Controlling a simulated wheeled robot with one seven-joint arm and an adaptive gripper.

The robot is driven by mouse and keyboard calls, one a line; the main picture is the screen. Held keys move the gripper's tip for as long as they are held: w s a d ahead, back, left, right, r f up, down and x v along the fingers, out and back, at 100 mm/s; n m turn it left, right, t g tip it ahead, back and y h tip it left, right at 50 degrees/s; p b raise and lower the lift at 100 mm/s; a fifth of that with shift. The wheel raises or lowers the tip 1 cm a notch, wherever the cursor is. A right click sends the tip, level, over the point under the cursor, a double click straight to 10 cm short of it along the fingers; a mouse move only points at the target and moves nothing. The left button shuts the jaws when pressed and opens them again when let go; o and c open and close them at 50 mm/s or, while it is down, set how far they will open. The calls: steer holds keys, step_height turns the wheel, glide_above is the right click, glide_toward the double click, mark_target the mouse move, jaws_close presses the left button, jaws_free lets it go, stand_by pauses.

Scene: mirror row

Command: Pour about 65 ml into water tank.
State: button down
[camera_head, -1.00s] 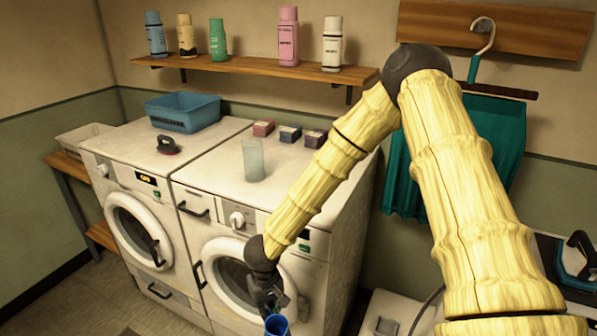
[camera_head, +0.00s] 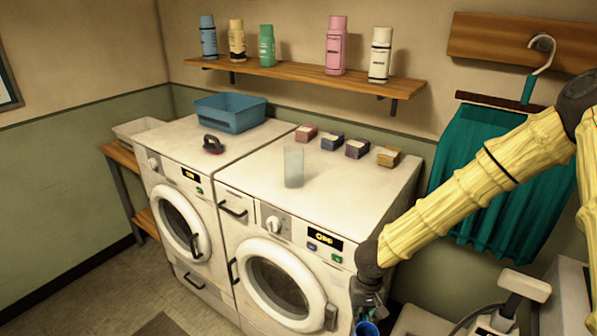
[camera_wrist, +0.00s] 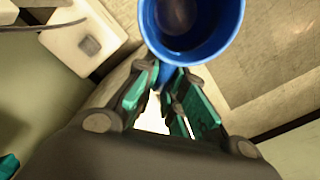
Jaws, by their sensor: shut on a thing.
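A blue cup (camera_head: 366,328) hangs in my gripper (camera_head: 367,308) at the bottom of the head view, in front of the right-hand washing machine. In the wrist view the cup (camera_wrist: 193,25) has its open mouth towards the camera, and my gripper (camera_wrist: 166,84) is shut on its lower part or handle. Its inside looks dark; I cannot tell how much liquid it holds. A clear empty-looking tumbler (camera_head: 293,167) stands upright on the right-hand machine. No part is plainly marked as the water tank, so I cannot tell which it is.
Two white machines stand side by side, left (camera_head: 160,185) and right (camera_head: 300,250). A blue basket (camera_head: 230,112), a dark-handled iron-like object (camera_head: 213,145) and several small boxes (camera_head: 331,142) sit on top. A white appliance (camera_head: 524,285) stands at lower right. Bottles line the shelf (camera_head: 300,76).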

step_height(320, 180, up, 12)
steer(key=p, duration=1.1)
steer(key=shift+s+a+f, duration=0.2)
steer(key=shift+a, duration=0.1)
steer(key=shift+w+d+r, duration=0.2)
steer(key=shift+d, duration=0.1)
